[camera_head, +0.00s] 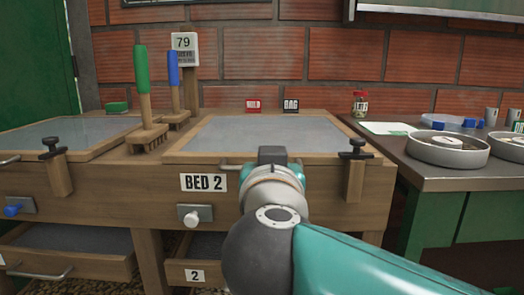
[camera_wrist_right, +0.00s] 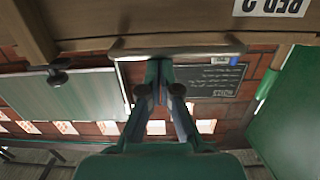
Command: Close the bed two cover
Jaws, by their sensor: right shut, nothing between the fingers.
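Bed 2 is a wooden box with a white "BED 2" label (camera_head: 203,182) on its front. A wood-framed grey panel, its cover (camera_head: 235,135), lies flat on top. A metal handle (camera_wrist_right: 190,47) runs along its front edge, mostly behind my arm in the head view. My right gripper (camera_wrist_right: 158,66) is shut and empty, its fingertips at the handle in the wrist view; I cannot tell whether they touch. In the head view this gripper (camera_head: 272,155) is largely hidden behind its own wrist. My left gripper is not in view.
A black-knobbed latch (camera_head: 355,165) stands at the right front of bed 2. A white knob (camera_head: 191,215) sits below the label. Green and blue brushes (camera_head: 145,105) stand left of the cover. A metal table (camera_head: 435,170) with round dishes is at right.

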